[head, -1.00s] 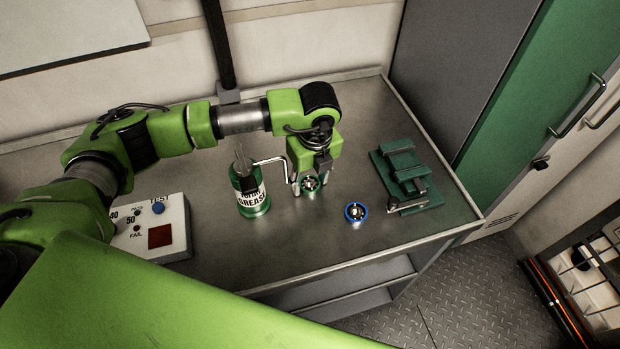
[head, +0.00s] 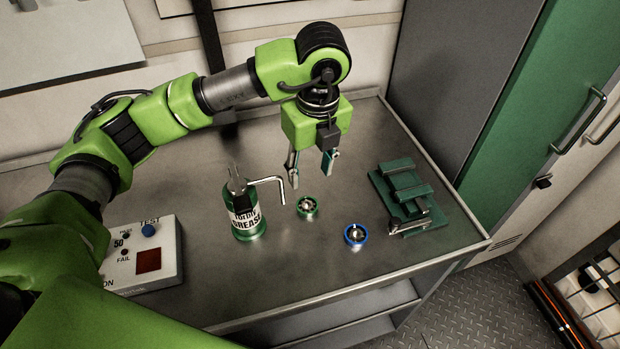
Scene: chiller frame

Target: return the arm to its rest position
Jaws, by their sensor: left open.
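My left arm reaches in from the left over the metal workbench. My left gripper (head: 311,170) points down above the bench, with its two fingers apart and nothing between them. My right gripper is not in view.
A green grease can (head: 248,222) with a bent spout stands left of the ring. A test box (head: 150,262) sits at left. The bench (head: 300,265) is bare in front.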

